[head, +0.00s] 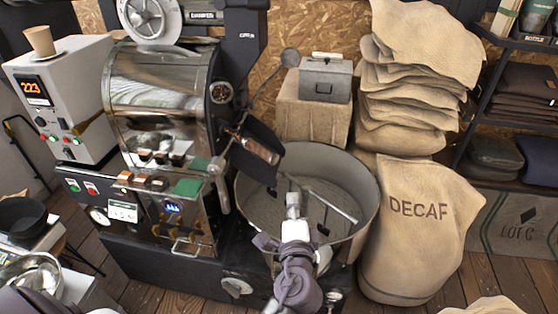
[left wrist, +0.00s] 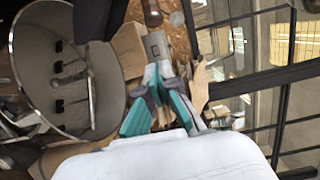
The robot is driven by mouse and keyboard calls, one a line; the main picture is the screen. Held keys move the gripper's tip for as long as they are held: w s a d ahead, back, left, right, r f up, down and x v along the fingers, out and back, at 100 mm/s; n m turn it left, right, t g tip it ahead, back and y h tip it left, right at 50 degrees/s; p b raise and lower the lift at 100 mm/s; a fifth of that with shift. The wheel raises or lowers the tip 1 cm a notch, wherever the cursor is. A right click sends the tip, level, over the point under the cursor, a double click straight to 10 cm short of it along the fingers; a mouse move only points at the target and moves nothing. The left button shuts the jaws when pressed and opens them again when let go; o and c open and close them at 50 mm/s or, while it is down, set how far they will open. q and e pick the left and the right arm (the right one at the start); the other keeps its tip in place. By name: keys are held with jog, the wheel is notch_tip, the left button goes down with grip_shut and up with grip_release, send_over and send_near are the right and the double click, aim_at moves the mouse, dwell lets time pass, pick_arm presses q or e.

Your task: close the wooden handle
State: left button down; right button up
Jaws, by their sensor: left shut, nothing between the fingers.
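A brown wooden-looking handle (head: 258,150) sits on the dark hinged door at the front of the roaster, above the round cooling bin (head: 365,205). The door stands tilted out from the drum. My left gripper (head: 292,200) is over the near side of the bin, below and right of the handle and apart from it. In the left wrist view its teal fingers (left wrist: 158,72) are together with nothing between them. I cannot make out the handle for certain in that view. My right gripper is not in view.
The steel roaster drum (head: 155,95) stands left. A thin lever with a grey ball (head: 290,57) rises over the bin. A cardboard box (head: 310,112) carries a grey box (head: 326,78). Stacked sacks and a DECAF sack (head: 420,235) stand right of the bin.

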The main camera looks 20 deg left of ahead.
pick_arm(q)
jog(key=p, duration=0.4)
send_near(278, 158)
jog(key=w+d, duration=0.2)
jog(key=w, duration=0.2)
jog(key=a, duration=0.1)
jog(key=w+a+p, duration=0.1)
jog(key=a, duration=0.2)
jog(key=shift+w+a, duration=0.25)
jog(key=shift+w, duration=0.15)
